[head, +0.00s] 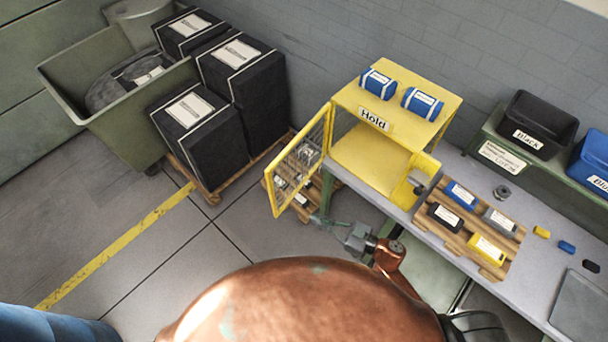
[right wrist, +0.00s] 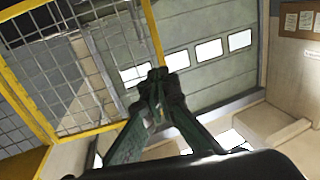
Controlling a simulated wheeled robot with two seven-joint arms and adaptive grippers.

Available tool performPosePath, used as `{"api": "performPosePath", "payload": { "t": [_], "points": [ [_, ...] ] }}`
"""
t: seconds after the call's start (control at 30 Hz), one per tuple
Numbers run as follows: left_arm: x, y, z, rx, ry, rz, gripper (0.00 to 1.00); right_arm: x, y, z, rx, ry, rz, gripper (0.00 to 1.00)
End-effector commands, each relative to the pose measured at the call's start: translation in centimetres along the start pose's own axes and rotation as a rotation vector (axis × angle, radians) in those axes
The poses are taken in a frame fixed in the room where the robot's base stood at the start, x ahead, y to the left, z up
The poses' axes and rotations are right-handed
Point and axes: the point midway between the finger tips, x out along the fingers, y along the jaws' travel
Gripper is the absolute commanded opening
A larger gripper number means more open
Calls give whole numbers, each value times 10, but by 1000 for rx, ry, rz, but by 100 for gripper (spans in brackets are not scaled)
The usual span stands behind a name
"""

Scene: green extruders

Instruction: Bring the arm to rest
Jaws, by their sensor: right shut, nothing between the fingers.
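My right gripper (head: 322,222) shows in the head view just right of the lower part of the open yellow mesh door (head: 303,163). Its copper-coloured arm comes up from below, left of the workbench. In the right wrist view the dark green fingers (right wrist: 158,80) meet at their tips, with nothing between them. The yellow-framed mesh (right wrist: 75,65) fills the left of that view, behind the fingers. I cannot tell whether they touch it. My left gripper is not in view.
The yellow "Hold" cabinet (head: 375,158) has two blue packs on top. On the workbench (head: 540,262) is a wooden pallet (head: 452,246) with several small packs. Black boxes (head: 243,80) and a green bin (head: 120,110) stand at the left.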

Motion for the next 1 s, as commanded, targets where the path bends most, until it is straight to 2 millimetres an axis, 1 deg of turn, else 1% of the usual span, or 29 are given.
{"api": "performPosePath", "payload": {
  "t": [0.17,0.23,0.27,0.37,0.47,0.5,0.57,0.6,0.67,0.7,0.77,0.8,0.87,0.9,0.97,1.0],
  "points": [
    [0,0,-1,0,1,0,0,0,0,0,0,0,0,0],
    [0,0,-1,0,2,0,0,-1,3,4,2,-4,10,0],
    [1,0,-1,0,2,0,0,-2,6,8,5,-8,20,0],
    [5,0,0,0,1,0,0,-9,24,36,18,-35,92,0],
    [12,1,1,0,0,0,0,-27,54,86,42,-95,213,0],
    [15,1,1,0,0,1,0,-37,66,111,53,-126,268,0],
    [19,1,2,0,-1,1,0,-55,81,149,71,-181,347,0],
    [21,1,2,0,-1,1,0,-68,89,174,83,-220,397,0],
    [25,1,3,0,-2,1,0,-89,98,212,101,-285,465,0],
    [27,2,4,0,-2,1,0,-104,101,238,115,-329,507,0],
    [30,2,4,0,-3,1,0,-127,102,275,137,-398,565,0],
    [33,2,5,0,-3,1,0,-143,101,299,153,-446,600,0],
    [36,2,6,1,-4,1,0,-168,95,336,178,-522,646,0],
    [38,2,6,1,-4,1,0,-185,90,359,197,-573,673,0],
    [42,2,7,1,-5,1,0,-210,78,393,225,-651,709,0],
    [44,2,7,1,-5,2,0,-227,68,414,245,-704,729,0]
  ]
}}
